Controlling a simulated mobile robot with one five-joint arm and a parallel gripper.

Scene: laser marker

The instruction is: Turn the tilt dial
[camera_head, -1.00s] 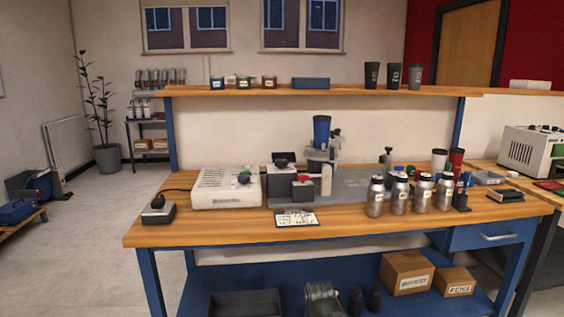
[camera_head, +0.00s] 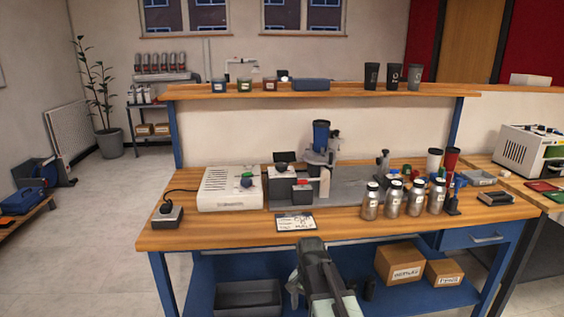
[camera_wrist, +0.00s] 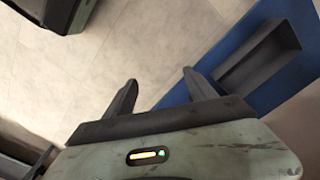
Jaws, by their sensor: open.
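A small grey box with a dark knob (camera_head: 168,211) sits at the bench's left front. No dial label is legible, so I cannot tell which is the tilt dial. My gripper (camera_wrist: 160,80) is open and empty in the wrist view, over floor beside a blue shelf. My arm shows below the bench front.
Several metal bottles (camera_head: 394,199) stand right of the station. A written card (camera_head: 295,222) lies at the bench's front edge. A dark bin (camera_head: 247,298) and cardboard boxes (camera_head: 399,264) are on the lower shelf. The floor left of the bench is clear.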

